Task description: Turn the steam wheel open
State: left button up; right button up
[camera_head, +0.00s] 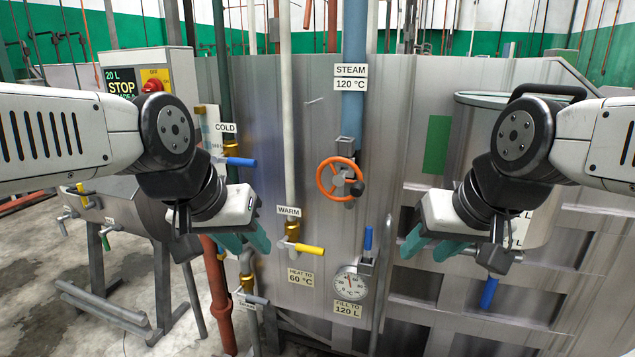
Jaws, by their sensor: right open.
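The steam wheel (331,188) is an orange ring with a spoked hub. It is mounted on a valve at the bottom of a blue vertical pipe (353,60), below the "STEAM 120 °C" sign (351,78). The whole wheel is in clear view. My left gripper (245,241) is to the lower left of the wheel, with its teal fingers apart and nothing seen between them. My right gripper (430,245) is to the lower right of the wheel, open and empty. Neither gripper touches the wheel.
A blue-handled cold valve (240,162) and a yellow-handled warm valve (308,249) sit left of the wheel. A round gauge (350,284) is below it. A control box (150,80) stands at left and a metal drum (470,140) at right. The panel around the wheel is mostly clear.

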aim_at(357, 189)
jog(key=j+z, duration=0.5)
jog(key=j, duration=0.25)
jog(key=k+j+z, duration=0.6)
jog(key=k+j, duration=0.15)
